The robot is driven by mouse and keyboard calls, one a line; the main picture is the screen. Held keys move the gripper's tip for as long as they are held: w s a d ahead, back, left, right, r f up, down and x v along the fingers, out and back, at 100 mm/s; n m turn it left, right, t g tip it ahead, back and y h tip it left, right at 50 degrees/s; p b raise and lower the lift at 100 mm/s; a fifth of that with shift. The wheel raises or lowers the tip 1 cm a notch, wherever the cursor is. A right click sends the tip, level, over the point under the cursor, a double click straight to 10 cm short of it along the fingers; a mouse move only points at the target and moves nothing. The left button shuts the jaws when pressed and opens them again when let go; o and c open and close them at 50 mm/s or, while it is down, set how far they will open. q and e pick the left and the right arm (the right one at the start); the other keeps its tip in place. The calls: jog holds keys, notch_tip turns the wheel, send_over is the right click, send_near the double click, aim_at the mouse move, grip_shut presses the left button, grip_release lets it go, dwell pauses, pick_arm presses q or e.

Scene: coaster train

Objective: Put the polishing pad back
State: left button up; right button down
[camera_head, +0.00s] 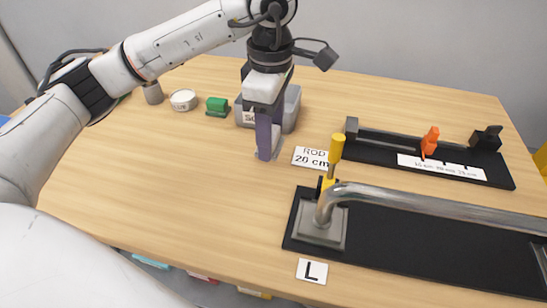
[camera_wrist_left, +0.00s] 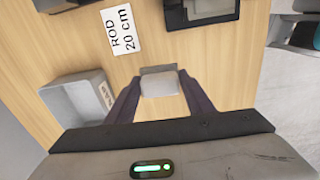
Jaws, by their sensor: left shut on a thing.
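My left gripper (camera_head: 268,152) points down over the table, just in front of the grey bin. Its purple fingers are shut on a small pale grey block, which I take to be the polishing pad (camera_wrist_left: 159,84). In the left wrist view the pad sits between the two fingertips. In the head view the fingers hide most of it, and I cannot tell whether it touches the table. The open grey bin (camera_head: 291,112) stands behind the gripper; it also shows at the left wrist view's left (camera_wrist_left: 70,100). Its label is partly hidden. My right gripper is out of view.
A "ROD 20 cm" card (camera_head: 311,158) lies right of the gripper. A metal tube (camera_head: 440,204) rests over a black base (camera_head: 400,245), near a yellow-handled tool (camera_head: 337,148). A black measuring fixture (camera_head: 380,145) is behind. A green block (camera_head: 217,105) and round tin (camera_head: 184,99) stand left. The front-left table is clear.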

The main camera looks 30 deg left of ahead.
aim_at(274, 126)
pick_arm(q)
jog(key=w+a+r+n+b, duration=0.2)
jog(key=w+n, duration=0.3)
jog(key=n, duration=1.3)
jog(key=shift+n, duration=0.3)
jog(key=f, duration=0.5)
jog(key=shift+w+a+b, duration=0.15)
jog(key=shift+w+b, duration=0.05)
jog(key=shift+b, duration=0.1)
notch_tip(274, 126, down, 4)
jog(key=shift+f, duration=0.35)
jog(key=o, duration=1)
